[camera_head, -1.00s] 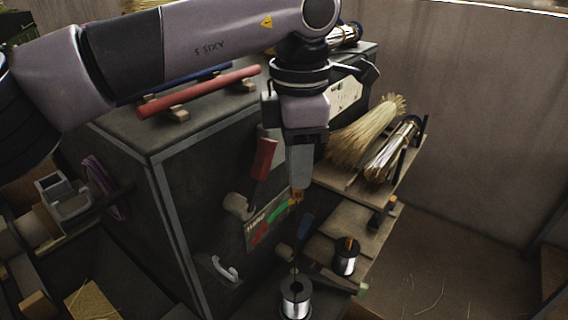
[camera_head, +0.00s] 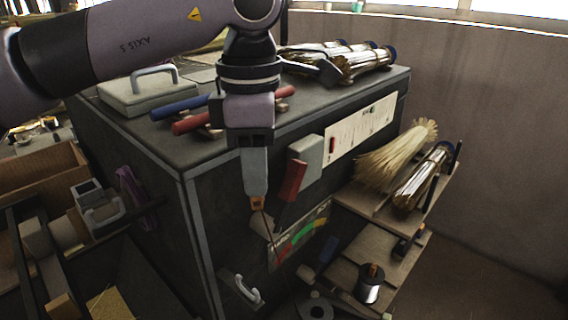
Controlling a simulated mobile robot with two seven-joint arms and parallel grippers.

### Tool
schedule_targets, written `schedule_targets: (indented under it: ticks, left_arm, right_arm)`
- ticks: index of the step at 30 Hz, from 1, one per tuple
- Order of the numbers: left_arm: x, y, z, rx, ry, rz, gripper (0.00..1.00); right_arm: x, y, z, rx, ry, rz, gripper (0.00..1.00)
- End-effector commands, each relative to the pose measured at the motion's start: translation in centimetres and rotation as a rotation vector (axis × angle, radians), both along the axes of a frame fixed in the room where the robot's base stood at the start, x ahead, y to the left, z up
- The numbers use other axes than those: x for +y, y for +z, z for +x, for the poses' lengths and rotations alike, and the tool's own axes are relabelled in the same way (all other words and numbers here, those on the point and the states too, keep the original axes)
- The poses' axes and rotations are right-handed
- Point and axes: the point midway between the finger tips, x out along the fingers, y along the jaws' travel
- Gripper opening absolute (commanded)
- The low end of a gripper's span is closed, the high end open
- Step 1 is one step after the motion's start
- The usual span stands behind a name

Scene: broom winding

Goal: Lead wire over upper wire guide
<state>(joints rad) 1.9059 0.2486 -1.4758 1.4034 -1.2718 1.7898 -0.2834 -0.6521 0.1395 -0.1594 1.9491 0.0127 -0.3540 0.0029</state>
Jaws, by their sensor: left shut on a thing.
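My left gripper (camera_head: 257,203) points down in front of the dark machine cabinet (camera_head: 165,215), its narrow fingers shut. A thin wire, faint in the picture, runs down from the fingertips past a round pale peg (camera_head: 265,227) on the cabinet front. The fingertips are just above and left of this peg. It may be the upper wire guide, but I cannot tell for sure. Whether the wire touches it is also unclear. A dark wire spool (camera_head: 318,309) is cut off by the bottom edge. My right gripper is not in view.
A red lever (camera_head: 293,181) and a colored gauge (camera_head: 300,235) are right of the gripper. A white handle (camera_head: 245,290) sticks out below. Side shelves hold a straw bundle (camera_head: 397,155) and another spool (camera_head: 368,288). Red and blue bars lie on top of the cabinet.

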Motion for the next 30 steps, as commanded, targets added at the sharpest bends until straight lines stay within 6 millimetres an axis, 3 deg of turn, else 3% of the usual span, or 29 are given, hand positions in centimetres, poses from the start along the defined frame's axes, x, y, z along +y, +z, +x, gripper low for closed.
schedule_targets:
  ticks: [19, 21, 30]
  left_arm:
    - [7.7, 0.0, -5.1, -0.002, 0.005, 0.0, 0.08]
    - [7.6, -1.8, -5.1, 0.001, 0.002, 0.0, 0.08]
    - [7.5, -6.0, -5.1, 0.001, 0.001, 0.0, 0.08]
  right_arm:
    - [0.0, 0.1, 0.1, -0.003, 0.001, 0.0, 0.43]
    - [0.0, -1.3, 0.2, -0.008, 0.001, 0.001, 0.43]
    - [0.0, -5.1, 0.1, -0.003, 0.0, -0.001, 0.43]
